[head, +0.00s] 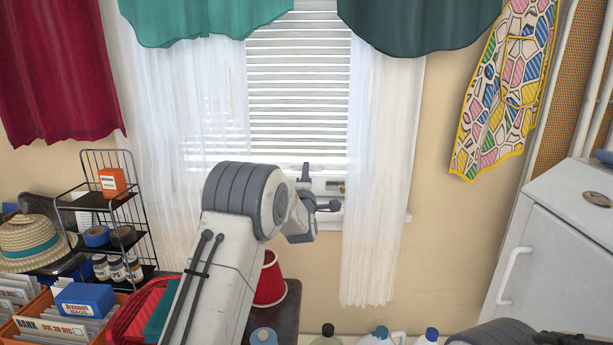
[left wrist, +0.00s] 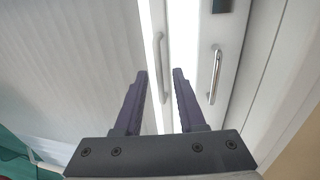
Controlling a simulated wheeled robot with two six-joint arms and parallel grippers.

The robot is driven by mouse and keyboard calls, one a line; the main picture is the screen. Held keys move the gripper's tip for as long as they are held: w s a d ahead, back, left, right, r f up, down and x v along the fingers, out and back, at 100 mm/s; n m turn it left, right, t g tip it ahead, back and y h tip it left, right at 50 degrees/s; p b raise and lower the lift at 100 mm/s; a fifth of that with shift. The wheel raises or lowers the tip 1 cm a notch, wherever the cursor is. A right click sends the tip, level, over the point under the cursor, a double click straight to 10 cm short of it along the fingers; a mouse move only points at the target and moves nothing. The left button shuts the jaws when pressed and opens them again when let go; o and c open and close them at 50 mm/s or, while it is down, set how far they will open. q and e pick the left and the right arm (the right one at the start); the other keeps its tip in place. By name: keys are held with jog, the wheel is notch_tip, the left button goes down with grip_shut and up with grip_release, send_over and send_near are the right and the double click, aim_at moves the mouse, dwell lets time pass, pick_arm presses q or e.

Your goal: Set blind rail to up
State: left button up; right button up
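The white slatted blind (head: 300,95) hangs low over the window, its slats reaching down to my left gripper. Its pale bottom rail (head: 330,174) is partly hidden behind my left arm. My left gripper (head: 319,188) is in front of the window just at the blind's lower end. In the left wrist view the gripper (left wrist: 161,72) is open, its two purple fingers apart. A slim pale handle (left wrist: 162,60) shows between and beyond the fingertips; I cannot tell whether they touch it. A second, metallic handle (left wrist: 214,76) is right of the fingers. My right gripper is out of view.
Sheer white curtains (head: 385,200) hang on both sides of the blind. A wire rack (head: 113,165) and a red tapered object (head: 270,280) stand lower left. Several bottles (head: 381,335) stand below the window. A white fridge-like cabinet (head: 560,255) is at right.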

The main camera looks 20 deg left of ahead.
pick_arm(q)
jog(key=shift+w+a+r, duration=0.1)
jog(key=shift+w, duration=0.3)
grip_shut()
dwell(1.3)
